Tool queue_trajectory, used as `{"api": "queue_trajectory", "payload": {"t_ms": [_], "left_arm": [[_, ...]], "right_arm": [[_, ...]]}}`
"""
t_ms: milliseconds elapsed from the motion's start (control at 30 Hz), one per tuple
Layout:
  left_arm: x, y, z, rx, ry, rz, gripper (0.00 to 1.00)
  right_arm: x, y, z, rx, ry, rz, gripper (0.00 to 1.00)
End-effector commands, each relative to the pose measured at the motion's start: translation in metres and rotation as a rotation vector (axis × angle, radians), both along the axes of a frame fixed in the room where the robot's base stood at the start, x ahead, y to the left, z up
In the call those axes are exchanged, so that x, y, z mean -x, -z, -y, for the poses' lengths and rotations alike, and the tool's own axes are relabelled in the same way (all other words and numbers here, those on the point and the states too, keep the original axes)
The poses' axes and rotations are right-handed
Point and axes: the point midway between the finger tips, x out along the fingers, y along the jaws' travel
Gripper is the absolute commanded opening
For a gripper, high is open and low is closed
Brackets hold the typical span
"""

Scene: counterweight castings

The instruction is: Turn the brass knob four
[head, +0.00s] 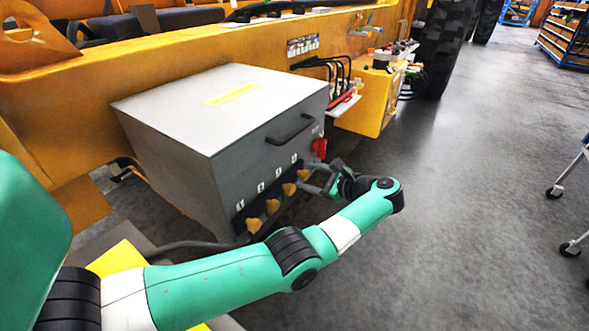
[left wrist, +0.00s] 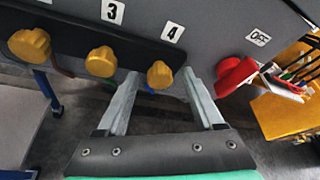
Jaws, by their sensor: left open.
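The brass knob four (head: 303,174) is the yellow knob at the far end of a row on the front of a grey box. It also shows in the left wrist view (left wrist: 160,75), below the label 4. My left gripper (head: 310,178) is open at this knob. In the left wrist view the tips of the gripper (left wrist: 161,76) lie on either side of the knob, with visible space on both sides. I cannot tell how deep the tips reach around it. My right gripper is not in view.
Knob three (left wrist: 101,61) sits close to the left finger. A red OFF switch (left wrist: 235,75) is just right of the right finger. The grey box (head: 185,108) has a black handle (head: 290,130). Open floor (head: 480,210) lies to the right.

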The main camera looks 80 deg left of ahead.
Motion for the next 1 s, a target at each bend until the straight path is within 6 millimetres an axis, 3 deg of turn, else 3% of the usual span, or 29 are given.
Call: {"api": "queue_trajectory", "payload": {"t_ms": [367, 733, 867, 1000], "left_arm": [[0.0, 0.004, -0.002, 0.001, 0.004, 0.0, 0.67], [0.0, 0.004, -0.002, 0.001, 0.004, 0.0, 0.01], [0.0, 0.004, -0.002, 0.001, 0.004, 0.0, 0.0], [-0.001, 0.009, -0.002, 0.022, 0.003, -0.027, 0.0]], "right_arm": [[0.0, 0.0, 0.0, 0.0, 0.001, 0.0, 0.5], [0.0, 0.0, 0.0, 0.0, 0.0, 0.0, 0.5], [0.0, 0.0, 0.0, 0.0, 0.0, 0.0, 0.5], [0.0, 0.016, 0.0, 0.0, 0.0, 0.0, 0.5]]}}
